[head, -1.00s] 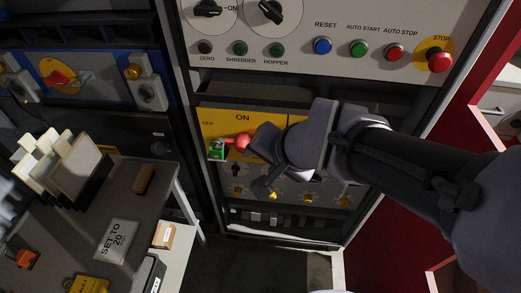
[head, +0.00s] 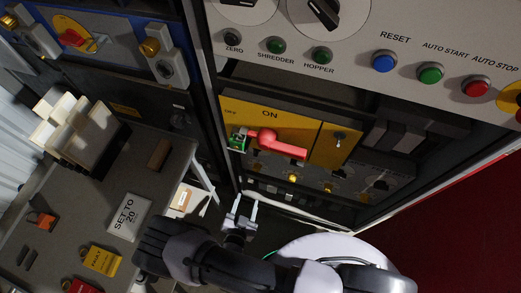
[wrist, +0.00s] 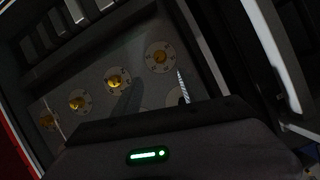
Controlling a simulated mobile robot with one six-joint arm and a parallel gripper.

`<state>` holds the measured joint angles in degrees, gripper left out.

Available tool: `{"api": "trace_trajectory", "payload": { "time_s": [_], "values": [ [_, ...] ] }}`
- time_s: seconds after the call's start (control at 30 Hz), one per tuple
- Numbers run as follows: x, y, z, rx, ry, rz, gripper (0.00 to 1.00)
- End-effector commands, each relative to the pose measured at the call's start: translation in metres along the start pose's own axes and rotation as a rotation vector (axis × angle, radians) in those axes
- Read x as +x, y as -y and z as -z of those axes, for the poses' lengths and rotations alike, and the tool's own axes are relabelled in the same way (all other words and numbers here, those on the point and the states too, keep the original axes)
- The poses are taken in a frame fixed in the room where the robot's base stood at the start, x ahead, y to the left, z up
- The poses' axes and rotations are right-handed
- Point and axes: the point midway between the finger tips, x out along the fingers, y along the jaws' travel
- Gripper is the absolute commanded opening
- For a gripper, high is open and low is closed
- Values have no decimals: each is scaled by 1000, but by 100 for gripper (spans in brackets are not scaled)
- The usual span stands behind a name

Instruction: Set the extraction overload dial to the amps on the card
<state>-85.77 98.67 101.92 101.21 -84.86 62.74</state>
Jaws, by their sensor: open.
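The grey card (head: 127,215) reading "SET TO 20" lies on the bench at the left of the head view. A row of small yellow dials sits low in the cabinet, one showing in the head view (head: 293,178). Several yellow dials, one of them this dial (wrist: 114,83), show in the wrist view on pale round scales. Their labels and settings are too small to read, so I cannot tell which is the extraction overload dial. My gripper (head: 240,201) is open and empty, below and left of the dial row, apart from it.
A yellow panel with a red lever (head: 280,147) and a green piece (head: 239,139) at its left sits above the dials. The bench (head: 80,190) holds a card rack (head: 75,130), a brown block (head: 159,154) and yellow tag (head: 103,260). Buttons line the upper panel.

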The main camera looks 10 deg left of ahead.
Motion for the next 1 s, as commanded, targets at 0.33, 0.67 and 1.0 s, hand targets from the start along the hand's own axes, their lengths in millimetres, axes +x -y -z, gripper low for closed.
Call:
{"api": "trace_trajectory", "payload": {
  "time_s": [0.33,0.67,1.0],
  "values": [
    [81,-5,-5,-1,-8,-4,50],
    [161,-3,-3,-4,-5,1,50],
    [174,-1,1,-6,-5,3,50]
  ]
}}
